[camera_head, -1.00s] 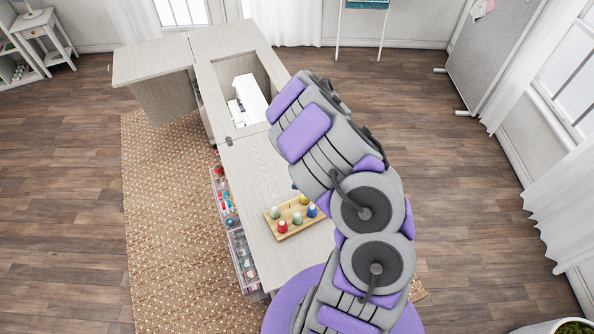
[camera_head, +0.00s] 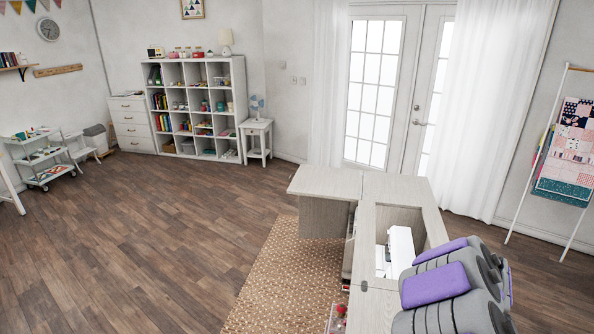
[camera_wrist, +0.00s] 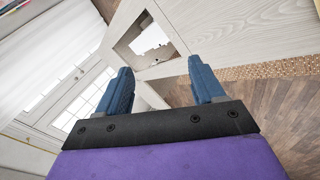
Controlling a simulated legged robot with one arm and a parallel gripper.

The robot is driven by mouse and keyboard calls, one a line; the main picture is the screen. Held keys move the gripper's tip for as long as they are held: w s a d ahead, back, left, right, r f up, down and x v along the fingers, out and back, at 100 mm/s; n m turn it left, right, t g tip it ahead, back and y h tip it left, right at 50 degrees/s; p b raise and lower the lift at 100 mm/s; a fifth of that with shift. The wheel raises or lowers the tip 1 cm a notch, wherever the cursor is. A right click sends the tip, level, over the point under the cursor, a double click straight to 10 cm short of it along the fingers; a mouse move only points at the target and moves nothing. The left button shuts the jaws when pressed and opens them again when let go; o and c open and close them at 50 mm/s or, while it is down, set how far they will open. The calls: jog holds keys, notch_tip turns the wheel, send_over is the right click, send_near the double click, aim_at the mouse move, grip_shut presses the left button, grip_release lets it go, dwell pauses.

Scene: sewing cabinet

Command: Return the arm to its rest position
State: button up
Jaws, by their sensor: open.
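My gripper (camera_wrist: 160,90) shows in the wrist view with its two blue fingers spread apart and nothing between them. Beyond the fingers, the wrist view shows the sewing cabinet (camera_wrist: 205,25) with its rectangular opening and a white sewing machine (camera_wrist: 150,40) in it. In the head view my grey and purple arm is at the lower right, in front of the right side of the cabinet (camera_head: 375,300). The gripper itself is not visible in the head view. The white sewing machine (camera_head: 400,250) sits in the cabinet opening, partly hidden by my arm.
A woven rug (camera_head: 285,280) lies left of the cabinet. White cube shelves (camera_head: 200,110), a small side table (camera_head: 256,140) and a trolley (camera_head: 40,160) stand by the walls. A quilt rack (camera_head: 548,150) is at the right. The wooden floor at left is clear.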

notch_tip(320, 180, up, 10)
jog(key=s+d+m+h+b, duration=0.1)
jog(key=s+d+m+h, duration=0.1)
jog(key=m+h, duration=0.15)
jog(key=s+a+r+m+g+h+b, duration=0.1)
jog(key=s+a+r+m, duration=0.1)
jog(key=s, duration=0.3)
jog(key=s+a+r+m+g+h+b, duration=0.1)
jog(key=s+a+r+m+h, duration=0.1)
jog(key=s+r+m, duration=0.15)
jog(key=s+a+f+g+y+b, duration=0.1)
jog(key=s+a+f+g+y, duration=0.2)
jog(key=s+a, duration=1.1)
jog(key=s+a+f+g+y+b, duration=0.2)
jog(key=s+a+f+g+y, duration=0.2)
jog(key=s+a, duration=1)
notch_tip(320, 180, down, 5)
jog(key=a+y, duration=0.1)
jog(key=y, duration=0.2)
jog(key=shift+a+b, duration=0.3)
jog(key=shift+a, duration=0.05)
